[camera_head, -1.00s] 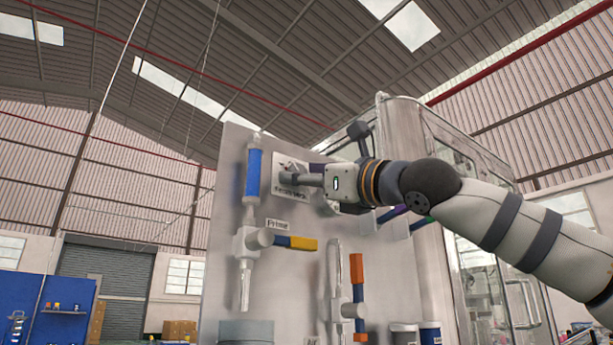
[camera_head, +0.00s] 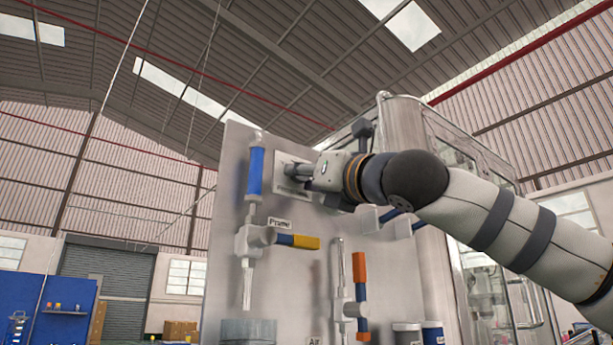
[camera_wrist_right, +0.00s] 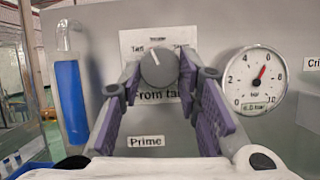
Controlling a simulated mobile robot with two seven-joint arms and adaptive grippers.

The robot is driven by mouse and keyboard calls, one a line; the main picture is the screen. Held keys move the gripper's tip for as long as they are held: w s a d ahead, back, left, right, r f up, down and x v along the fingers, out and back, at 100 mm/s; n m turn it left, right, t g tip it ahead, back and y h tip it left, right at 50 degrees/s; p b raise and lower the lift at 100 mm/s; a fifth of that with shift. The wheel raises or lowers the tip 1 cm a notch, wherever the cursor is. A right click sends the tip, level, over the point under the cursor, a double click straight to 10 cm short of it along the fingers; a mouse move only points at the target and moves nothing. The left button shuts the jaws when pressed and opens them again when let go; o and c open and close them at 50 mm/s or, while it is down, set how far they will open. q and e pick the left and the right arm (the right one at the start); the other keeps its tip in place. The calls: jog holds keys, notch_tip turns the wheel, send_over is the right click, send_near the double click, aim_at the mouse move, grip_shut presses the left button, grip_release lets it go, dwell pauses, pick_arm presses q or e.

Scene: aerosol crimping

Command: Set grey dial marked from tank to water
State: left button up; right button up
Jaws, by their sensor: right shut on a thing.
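The grey dial (camera_wrist_right: 158,68) with a white pointer line sits on a white label plate on the panel. In the right wrist view its pointer line is near the top, tilted slightly left. The plate (camera_wrist_right: 129,42) carries text above, partly covered, and "From tank", partly covered, below. My right gripper (camera_wrist_right: 160,80) is shut on the dial, its purple pads on the dial's left and right sides. In the head view my right gripper (camera_head: 296,172) is at the panel's upper part and covers the dial. My left gripper is not in view.
A pressure gauge (camera_wrist_right: 258,82) with a red needle is just right of the dial. A blue cylinder (camera_wrist_right: 71,100) is at left.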

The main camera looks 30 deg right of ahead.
jog(key=shift+a+m+h, duration=0.15)
jog(key=shift+m+h, duration=0.65)
jog(key=shift+m, duration=0.75)
jog(key=shift+a+m+h, duration=0.1)
jog(key=shift+m+h, duration=0.7)
jog(key=shift+m, duration=0.75)
jog(key=shift+g, duration=0.3)
jog(key=o, duration=1.1)
jog(key=shift+o, duration=0.2)
jog(key=v, duration=1.2)
